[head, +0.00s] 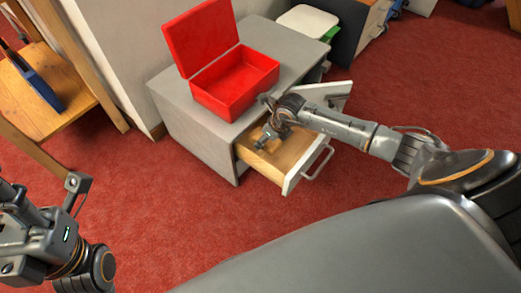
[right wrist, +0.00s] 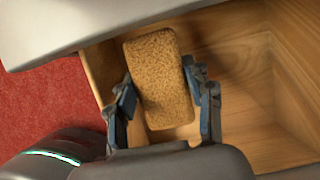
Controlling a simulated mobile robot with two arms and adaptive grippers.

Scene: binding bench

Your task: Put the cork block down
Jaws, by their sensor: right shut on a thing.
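The cork block (right wrist: 160,80) is a tan speckled block with rounded edges. In the right wrist view it sits between the two fingers of my right gripper (right wrist: 160,100), which is shut on it. The block is over or inside an open wooden drawer (right wrist: 235,75); whether it touches the drawer floor I cannot tell. In the head view my right gripper (head: 268,133) reaches into this drawer (head: 303,172), and the block is mostly hidden there. My left gripper (head: 75,190) is at the left edge, far from the drawer; its fingers are not clear.
A red box (head: 235,85) with its lid open stands on the grey cabinet (head: 190,115) above the drawer. A pale panel (head: 335,90) sticks out behind my right arm. A wooden stand (head: 40,95) is at the left. Red carpet in front is clear.

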